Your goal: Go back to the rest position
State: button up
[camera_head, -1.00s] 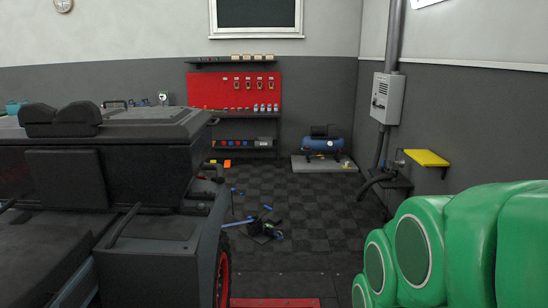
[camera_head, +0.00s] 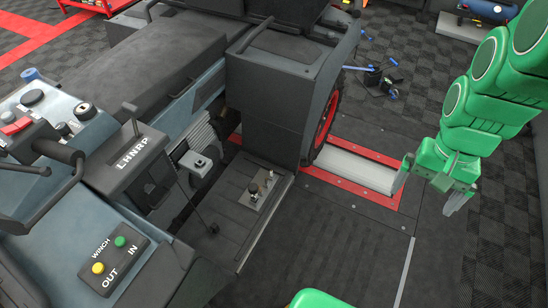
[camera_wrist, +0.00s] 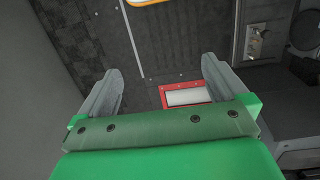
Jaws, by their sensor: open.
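My green arm comes in at the right of the head view and hangs down, bent. My gripper (camera_head: 428,187) is at its lower end, with its two grey fingers spread apart and nothing between them. It hangs over the floor near the right end of the red-framed roller (camera_head: 352,166). In the wrist view my gripper (camera_wrist: 163,92) also shows open and empty, with the floor and the red-framed roller (camera_wrist: 188,97) beyond it.
The dark vehicle (camera_head: 270,90) fills the left and middle, with its red-rimmed wheel (camera_head: 326,127) at the roller. A winch box (camera_head: 113,258) and gear selector (camera_head: 134,165) are at left. A blue-handled jack (camera_head: 378,78) stands behind. The dark floor (camera_head: 345,245) at front is clear.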

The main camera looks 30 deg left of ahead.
jog(key=w+a+f, duration=0.9)
jog(key=w+a, duration=0.2)
jog(key=a, duration=0.1)
jog(key=w+a+f, duration=0.8)
jog(key=w+a, duration=0.3)
jog(key=a, duration=0.1)
jog(key=s+a+f+t, duration=0.1)
jog(key=s+a+f, duration=0.1)
jog(key=a+f, duration=1.2)
jog(key=s+a+f, duration=0.2)
jog(key=a+f, duration=0.9)
jog(key=f, duration=0.5)
jog(key=shift+w+f, duration=0.1)
jog(key=shift+f, duration=4.8)
jog(key=shift+r, duration=0.1)
notch_tip(320, 180, up, 10)
